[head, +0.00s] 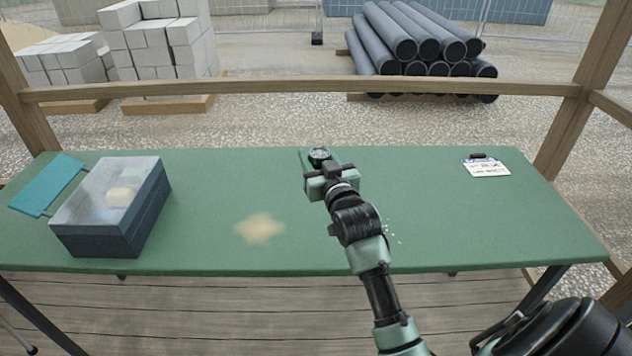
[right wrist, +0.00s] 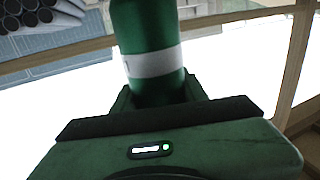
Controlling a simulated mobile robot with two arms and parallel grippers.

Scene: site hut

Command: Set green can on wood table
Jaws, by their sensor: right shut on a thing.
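The green can (head: 319,154) is at the back middle of the green-topped table (head: 420,210), mostly hidden behind my right gripper (head: 324,172). In the right wrist view the can (right wrist: 150,62) is green with a white band, and its lower part sits between the fingers of my right gripper (right wrist: 158,98), which is shut on it. I cannot tell whether the can's base touches the table or is a little above it. No bare wood table top shows; the only table has a green surface. My left gripper is not in view.
A dark box with a clear lid (head: 110,195) and a teal panel (head: 48,185) are at the table's left. A sandy patch (head: 259,228) lies front centre, with crumbs (head: 391,232) to its right. A clipboard (head: 486,167) lies back right. A wooden rail (head: 250,88) runs behind.

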